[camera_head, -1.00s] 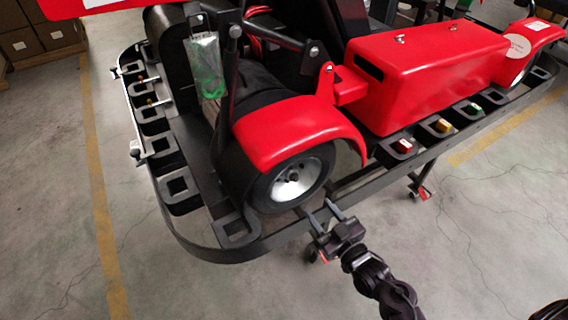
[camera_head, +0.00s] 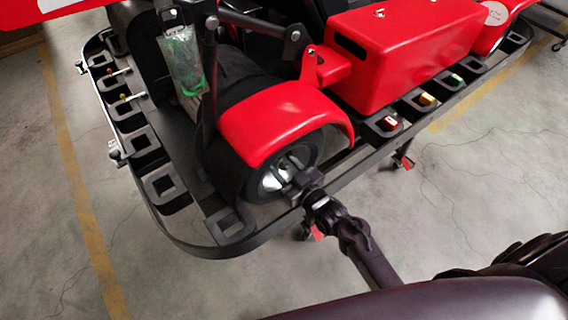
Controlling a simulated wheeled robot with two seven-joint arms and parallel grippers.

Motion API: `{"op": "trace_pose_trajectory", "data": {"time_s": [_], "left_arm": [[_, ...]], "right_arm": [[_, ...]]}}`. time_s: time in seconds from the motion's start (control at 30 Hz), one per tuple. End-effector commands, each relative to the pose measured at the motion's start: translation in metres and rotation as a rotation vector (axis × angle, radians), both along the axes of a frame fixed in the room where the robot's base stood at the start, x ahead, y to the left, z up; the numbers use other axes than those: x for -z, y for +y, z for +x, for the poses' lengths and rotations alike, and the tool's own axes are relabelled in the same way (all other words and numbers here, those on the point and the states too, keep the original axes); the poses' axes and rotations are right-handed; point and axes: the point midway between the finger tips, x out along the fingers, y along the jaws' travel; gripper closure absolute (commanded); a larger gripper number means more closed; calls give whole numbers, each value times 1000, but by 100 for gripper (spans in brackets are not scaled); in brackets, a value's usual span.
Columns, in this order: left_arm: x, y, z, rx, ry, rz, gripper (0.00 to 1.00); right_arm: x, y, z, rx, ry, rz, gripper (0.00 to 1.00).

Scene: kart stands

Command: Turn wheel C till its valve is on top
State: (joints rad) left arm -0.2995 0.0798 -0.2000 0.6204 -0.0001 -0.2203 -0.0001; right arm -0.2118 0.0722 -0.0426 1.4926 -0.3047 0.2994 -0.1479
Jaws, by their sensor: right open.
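The kart's near wheel (camera_head: 264,182) has a black tyre and a silver hub and sits under a red fender (camera_head: 283,121). No letter shows on it, so I cannot tell whether it is wheel C. I cannot make out its valve. My right gripper (camera_head: 292,170) is at the face of this wheel, over the right part of the hub, and hides some of it. It is open; whether its fingers touch the wheel cannot be told. My left gripper is not in view.
A black frame with square holders (camera_head: 166,184) runs around the kart. Some holders on the right hold small coloured blocks, red (camera_head: 389,124) and yellow (camera_head: 427,99). A green bag (camera_head: 181,60) hangs behind the wheel.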

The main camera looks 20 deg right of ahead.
Motion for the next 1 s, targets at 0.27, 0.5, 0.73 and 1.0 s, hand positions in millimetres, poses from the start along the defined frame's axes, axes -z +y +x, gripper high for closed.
{"op": "trace_pose_trajectory", "data": {"time_s": [0.27, 0.5, 0.73, 1.0], "left_arm": [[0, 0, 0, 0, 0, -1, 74], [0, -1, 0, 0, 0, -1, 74], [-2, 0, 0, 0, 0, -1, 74], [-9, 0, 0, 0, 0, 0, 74]], "right_arm": [[1, 0, 1, 0, 1, 0, 61], [1, 0, 1, 0, 1, 0, 92], [0, 0, 1, 0, 13, 29, 100], [0, 0, 1, 2, 100, 268, 100]]}}
